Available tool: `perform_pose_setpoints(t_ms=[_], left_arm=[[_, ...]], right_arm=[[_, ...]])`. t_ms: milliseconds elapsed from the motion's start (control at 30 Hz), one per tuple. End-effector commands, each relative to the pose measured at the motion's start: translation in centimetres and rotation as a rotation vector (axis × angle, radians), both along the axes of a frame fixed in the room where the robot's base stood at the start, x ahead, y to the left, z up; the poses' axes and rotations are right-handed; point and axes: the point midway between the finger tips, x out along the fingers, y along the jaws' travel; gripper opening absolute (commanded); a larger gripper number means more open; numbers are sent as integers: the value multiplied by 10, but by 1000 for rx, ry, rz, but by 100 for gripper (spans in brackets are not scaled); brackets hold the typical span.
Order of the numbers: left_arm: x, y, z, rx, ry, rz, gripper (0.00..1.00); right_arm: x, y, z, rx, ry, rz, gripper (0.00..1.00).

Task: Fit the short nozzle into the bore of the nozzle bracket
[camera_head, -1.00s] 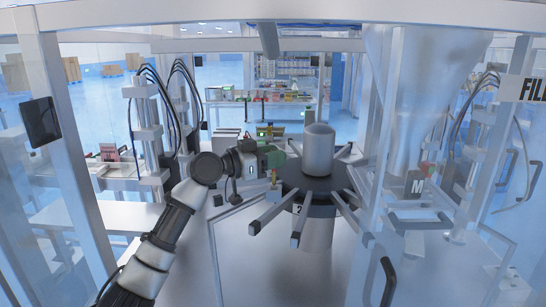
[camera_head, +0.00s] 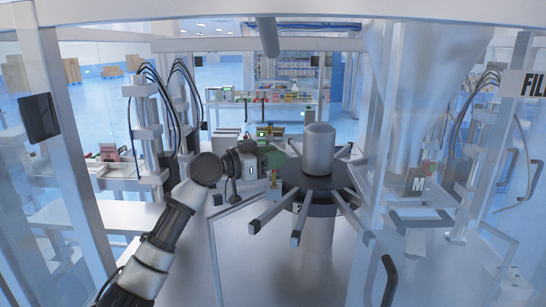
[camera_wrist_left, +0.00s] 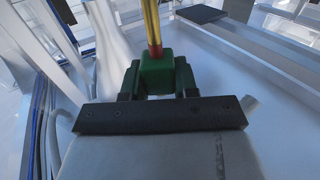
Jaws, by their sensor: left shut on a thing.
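My left gripper (camera_head: 277,160) is beside the dark carousel hub, over the left part of the machine. In the left wrist view its fingers (camera_wrist_left: 158,82) are closed on a green block with a red collar and a yellow rod. I take this to be the short nozzle (camera_wrist_left: 156,66). The rod points away from the wrist. In the head view the piece is small and partly hidden by the gripper. I cannot pick out the nozzle bracket or its bore with certainty. My right gripper is not in view.
The carousel (camera_head: 318,185) has a domed steel hub (camera_head: 318,150) and several radiating grey arms, close to the right of my left gripper. Posts with black hoses (camera_head: 147,130) stand at left. Frame posts surround the cell.

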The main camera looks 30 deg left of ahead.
Motion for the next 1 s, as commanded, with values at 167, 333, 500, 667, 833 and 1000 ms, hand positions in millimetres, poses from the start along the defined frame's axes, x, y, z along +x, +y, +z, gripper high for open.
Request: perform_pose_setpoints(t_ms=[167, 333, 500, 667, 833, 1000], left_arm=[[0, 0, -6, 0, 0, 0, 6], [0, 0, -10, 0, 0, 0, 6], [0, 0, -14, 0, 0, 0, 6], [0, 0, -18, 0, 0, 0, 6], [0, 0, -23, 0, 0, 0, 6], [0, 0, -27, 0, 0, 0, 6]], right_arm=[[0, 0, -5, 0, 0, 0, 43], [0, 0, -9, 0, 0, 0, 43], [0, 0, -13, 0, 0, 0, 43], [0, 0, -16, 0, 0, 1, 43], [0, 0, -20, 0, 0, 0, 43], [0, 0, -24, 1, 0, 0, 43]])
